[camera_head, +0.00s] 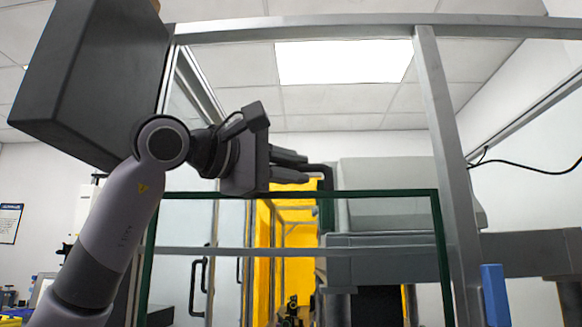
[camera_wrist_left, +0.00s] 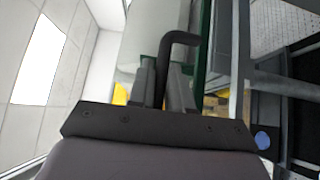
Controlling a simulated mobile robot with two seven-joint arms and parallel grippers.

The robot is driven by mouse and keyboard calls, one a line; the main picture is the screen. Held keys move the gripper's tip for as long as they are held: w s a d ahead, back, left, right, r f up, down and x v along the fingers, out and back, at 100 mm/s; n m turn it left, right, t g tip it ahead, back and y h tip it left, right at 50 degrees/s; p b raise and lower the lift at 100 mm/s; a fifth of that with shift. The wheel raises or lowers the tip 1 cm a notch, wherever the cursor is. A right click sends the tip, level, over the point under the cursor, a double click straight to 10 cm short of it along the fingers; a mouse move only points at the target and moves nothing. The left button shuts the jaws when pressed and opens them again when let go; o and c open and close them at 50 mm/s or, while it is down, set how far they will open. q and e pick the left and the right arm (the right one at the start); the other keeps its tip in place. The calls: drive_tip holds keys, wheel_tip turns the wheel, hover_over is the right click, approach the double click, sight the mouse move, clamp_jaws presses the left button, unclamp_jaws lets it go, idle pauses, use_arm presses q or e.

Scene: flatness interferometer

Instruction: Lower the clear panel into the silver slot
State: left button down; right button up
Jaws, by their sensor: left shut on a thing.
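The clear panel (camera_head: 441,240) shows as a see-through sheet with dark green edges, upright across the middle of the head view. Its lower edge is out of the picture. My left gripper (camera_head: 306,172) is shut on the panel's black bent handle (camera_head: 327,178), at the panel's top edge. In the left wrist view the handle (camera_wrist_left: 176,40) rises between the fingers, with a green panel edge (camera_wrist_left: 202,60) beside it. The silver frame post (camera_head: 447,150) stands close by the panel's right edge. I cannot make out the slot itself. My right gripper is not in view.
A silver top rail (camera_head: 300,30) runs above my left arm. A grey machine (camera_head: 400,262) stands behind the panel, with a yellow screen (camera_head: 300,265) farther back. A blue block (camera_head: 495,295) is beside the post at the lower right. A black cable (camera_head: 525,165) hangs at the right.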

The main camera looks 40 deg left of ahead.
sight(292, 213)
use_arm(q)
drive_tip(key=shift+s, duration=0.1)
drive_tip(key=shift+f+b, duration=1.2)
drive_tip(key=shift+f, duration=0.2)
drive_tip(key=shift+f+b, duration=1.35)
drive_tip(key=shift+f, duration=0.35)
drive_tip(key=c, duration=1)
unclamp_jaws()
drive_tip(key=shift+o, duration=0.2)
drive_tip(key=shift+f, duration=0.25)
drive_tip(key=v, duration=0.6)
drive_tip(key=shift+s+a+r+b, duration=0.1)
drive_tip(key=shift+s+r+b, duration=0.05)
drive_tip(key=shift+s+b, duration=0.25)
drive_tip(key=shift+s, duration=0.15)
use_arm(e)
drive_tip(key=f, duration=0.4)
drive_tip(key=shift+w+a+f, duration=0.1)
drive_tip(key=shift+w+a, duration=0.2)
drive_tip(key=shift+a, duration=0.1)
